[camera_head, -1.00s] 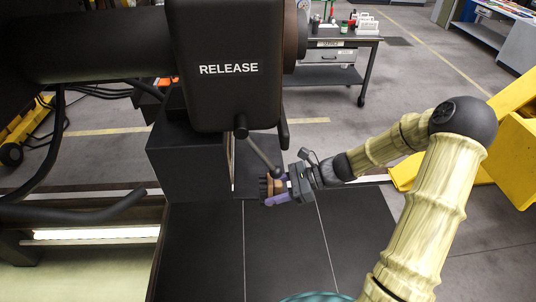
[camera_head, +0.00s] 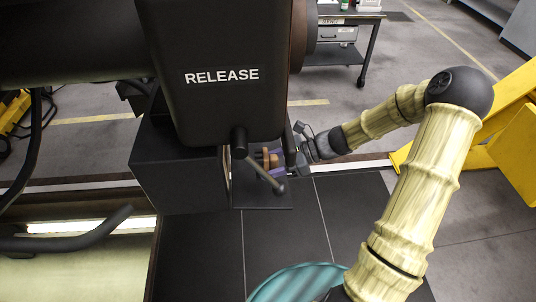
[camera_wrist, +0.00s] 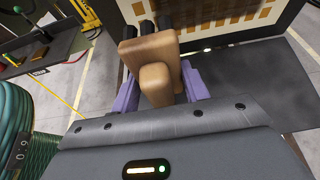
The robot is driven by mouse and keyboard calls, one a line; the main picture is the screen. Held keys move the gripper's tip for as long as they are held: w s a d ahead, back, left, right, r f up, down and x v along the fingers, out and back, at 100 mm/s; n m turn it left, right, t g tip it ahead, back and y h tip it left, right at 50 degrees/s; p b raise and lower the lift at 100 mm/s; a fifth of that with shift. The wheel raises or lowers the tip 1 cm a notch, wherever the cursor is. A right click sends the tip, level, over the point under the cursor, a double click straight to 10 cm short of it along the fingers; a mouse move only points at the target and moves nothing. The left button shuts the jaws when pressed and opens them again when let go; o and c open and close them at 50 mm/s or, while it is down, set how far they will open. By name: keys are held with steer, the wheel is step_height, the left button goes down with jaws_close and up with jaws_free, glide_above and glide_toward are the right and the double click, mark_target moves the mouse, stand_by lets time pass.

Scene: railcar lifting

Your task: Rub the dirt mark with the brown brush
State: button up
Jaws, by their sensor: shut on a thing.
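My gripper (camera_head: 276,164) has purple fingers and is shut on the brown brush (camera_wrist: 150,53). In the wrist view the brush's tan wooden block sits between the fingers, with dark bristle tufts at its far end. In the head view the brush (camera_head: 266,158) and fingers are partly hidden behind the lever hanging under the black box marked RELEASE (camera_head: 221,76). The brush is close to the dark block below that box; whether it touches anything I cannot tell. I cannot make out the dirt mark in either view.
A black lever (camera_head: 262,172) hangs in front of my gripper in the head view. A dark block (camera_head: 180,170) stands to its left. A panel with orange rectangles (camera_wrist: 235,17) lies ahead in the wrist view. A yellow frame (camera_head: 510,120) stands at right.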

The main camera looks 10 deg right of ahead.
steer(key=shift+w, duration=0.1)
stand_by(0.3)
steer(key=shift+a, duration=0.35)
steer(key=shift+a+f+b, duration=0.1)
steer(key=shift+a+b, duration=1.25)
steer(key=shift+a, duration=1.3)
steer(key=shift+a+b, duration=0.4)
steer(key=shift+a, duration=0.55)
steer(key=shift+w+r, duration=0.15)
steer(key=shift+r, duration=0.05)
